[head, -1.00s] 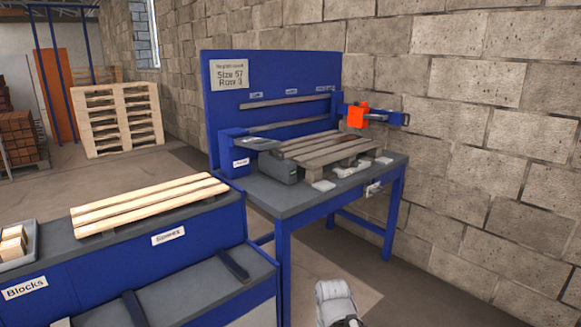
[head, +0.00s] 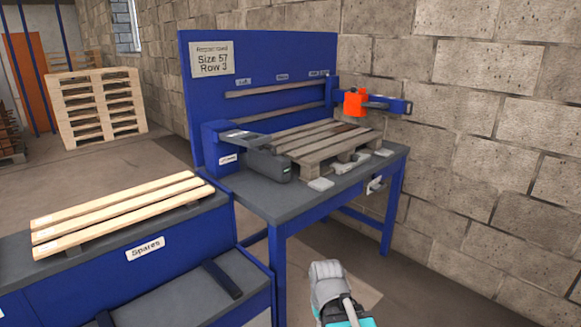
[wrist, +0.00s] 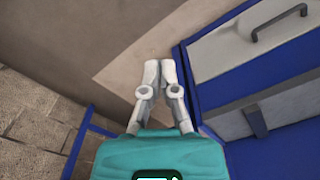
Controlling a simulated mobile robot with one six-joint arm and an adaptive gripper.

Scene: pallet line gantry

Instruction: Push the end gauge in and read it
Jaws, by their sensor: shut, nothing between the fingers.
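A dark grey block-shaped unit (head: 268,165) with a small lit display at its right end sits on the blue workbench (head: 245,188), at the near left of a weathered wooden pallet (head: 312,146). It looks like the gauge, but I cannot read its display. An orange block (head: 355,102) sits on a blue arm at the pallet's far right. My gripper (head: 325,268) is in front of the bench, low and apart from everything. In the wrist view its fingertips (wrist: 160,72) are together and empty, over the floor.
A blue cabinet with pale slats on top, labelled Spares (head: 145,248), stands at left. The bench's back panel carries a sign reading Size 57, Row 3 (head: 212,60). A block wall (head: 480,150) is at right. Floor is open in front of the bench.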

